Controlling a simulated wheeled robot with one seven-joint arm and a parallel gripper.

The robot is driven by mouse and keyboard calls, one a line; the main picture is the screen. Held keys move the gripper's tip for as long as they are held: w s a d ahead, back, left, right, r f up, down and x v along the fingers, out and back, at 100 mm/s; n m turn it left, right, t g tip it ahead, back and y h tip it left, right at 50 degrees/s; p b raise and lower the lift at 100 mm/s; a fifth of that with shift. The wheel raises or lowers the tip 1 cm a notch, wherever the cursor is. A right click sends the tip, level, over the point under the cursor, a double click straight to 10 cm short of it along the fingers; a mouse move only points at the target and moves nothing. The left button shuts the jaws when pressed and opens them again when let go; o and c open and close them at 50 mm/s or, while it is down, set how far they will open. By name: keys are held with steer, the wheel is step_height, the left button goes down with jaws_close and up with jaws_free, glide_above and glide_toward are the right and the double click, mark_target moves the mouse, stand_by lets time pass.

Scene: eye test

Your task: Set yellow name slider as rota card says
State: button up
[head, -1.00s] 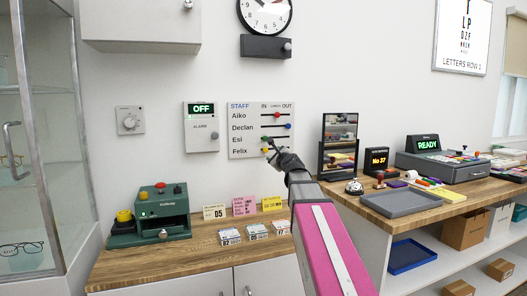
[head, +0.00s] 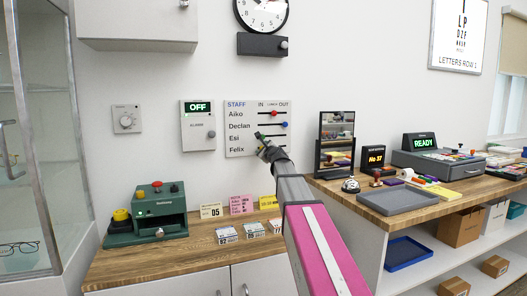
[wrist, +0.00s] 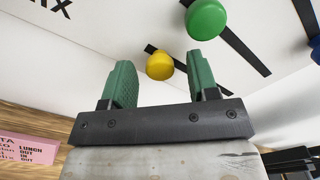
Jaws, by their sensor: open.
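The white staff board (head: 249,119) hangs on the wall with name rows Aiko, Declan, Esi and Felix. The yellow knob (wrist: 160,66), on the Felix row, appears near the IN end of its black slot. My gripper (head: 262,142) is at the board's lower rows; in the wrist view its green fingers (wrist: 158,75) are open, with the yellow knob showing between their tips and gaps on both sides. In the head view the gripper hides this knob. The pink rota card (head: 241,204) stands on the counter; part of it shows in the wrist view (wrist: 25,149), the Felix line apparently reading OUT.
The green knob (wrist: 206,18) is close to the right fingertip, on the row above. Red (head: 274,113) and blue (head: 285,125) knobs sit higher. The alarm box (head: 197,133) is left of the board, and a mirror stand (head: 321,158) is right.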

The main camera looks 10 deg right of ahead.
jaws_close()
steer(key=d, duration=0.4)
steer(key=w+d, duration=0.1)
steer(key=d, duration=0.3)
steer(key=w+d, duration=0.1)
steer(key=d, duration=0.3)
steer(key=shift+w, duration=0.15)
steer(key=shift+d, duration=0.1)
jaws_free()
steer(key=shift+d, duration=0.1)
glide_toward(284, 146)
steer(key=shift+s+d+f, duration=0.1)
steer(key=shift+s+d, duration=0.15)
steer(key=shift+s, duration=0.85)
steer(key=shift+s+d, duration=0.25)
steer(key=shift+s, duration=0.9)
